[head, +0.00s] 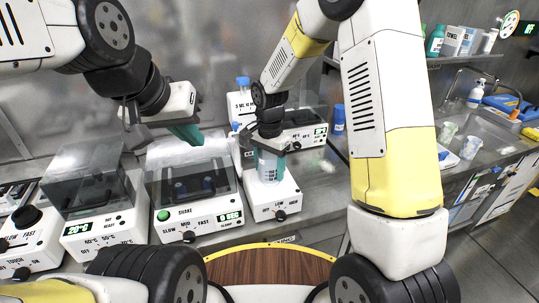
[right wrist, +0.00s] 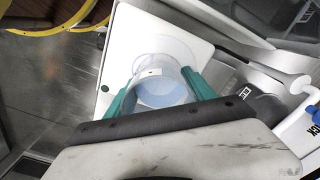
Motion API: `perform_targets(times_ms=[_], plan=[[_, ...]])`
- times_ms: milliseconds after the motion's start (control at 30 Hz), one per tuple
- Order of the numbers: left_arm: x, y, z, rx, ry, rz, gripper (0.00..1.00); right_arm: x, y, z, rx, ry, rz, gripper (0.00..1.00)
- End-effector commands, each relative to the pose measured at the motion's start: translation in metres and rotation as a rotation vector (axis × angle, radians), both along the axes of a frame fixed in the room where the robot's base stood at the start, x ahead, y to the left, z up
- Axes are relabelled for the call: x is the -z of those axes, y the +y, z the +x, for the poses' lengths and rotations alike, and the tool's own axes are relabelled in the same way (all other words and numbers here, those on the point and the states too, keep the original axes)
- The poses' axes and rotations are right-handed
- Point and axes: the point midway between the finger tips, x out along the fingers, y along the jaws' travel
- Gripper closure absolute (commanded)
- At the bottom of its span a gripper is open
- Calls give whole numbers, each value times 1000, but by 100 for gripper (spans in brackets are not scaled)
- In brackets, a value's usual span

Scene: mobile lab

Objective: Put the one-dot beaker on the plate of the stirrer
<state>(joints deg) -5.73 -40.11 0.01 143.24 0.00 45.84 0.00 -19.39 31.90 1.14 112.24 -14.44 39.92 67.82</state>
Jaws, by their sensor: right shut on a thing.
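The stirrer (head: 284,205) is a low white box with a black knob, on the bench in the middle of the head view. My right gripper (head: 269,150) is shut on a clear beaker (head: 268,168) with pale blue liquid, upright over the stirrer. In the right wrist view the beaker (right wrist: 160,92) sits between the teal fingers, with a small dark mark on its wall. The stirrer's white plate (right wrist: 183,52) shows just beyond it. I cannot tell whether the beaker touches the plate. My left gripper (head: 187,134) hangs above the shaker; its finger gap is not clear.
The shaker (head: 190,218) with a clear lid stands left of the stirrer, and a lidded heater (head: 90,230) further left. A sink (head: 490,140) is at the right.

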Motion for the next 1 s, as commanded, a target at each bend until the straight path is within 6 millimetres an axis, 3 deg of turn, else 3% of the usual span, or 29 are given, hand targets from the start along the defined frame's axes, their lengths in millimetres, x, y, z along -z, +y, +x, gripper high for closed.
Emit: perform_targets(times_ms=[33,67,167,567,667,1000], plan=[[0,0,0,0,0,0,100,2,0,0,0,1,-1,84],[0,0,0,0,0,0,100,2,0,0,0,1,-1,34],[0,0,0,0,0,0,100,2,0,0,0,1,0,16],[0,0,0,0,0,0,100,-5,0,0,0,-1,0,16],[0,0,0,0,0,0,100,-19,0,1,1,-3,1,16],[0,0,0,0,0,0,100,-91,1,1,1,-4,2,16]])
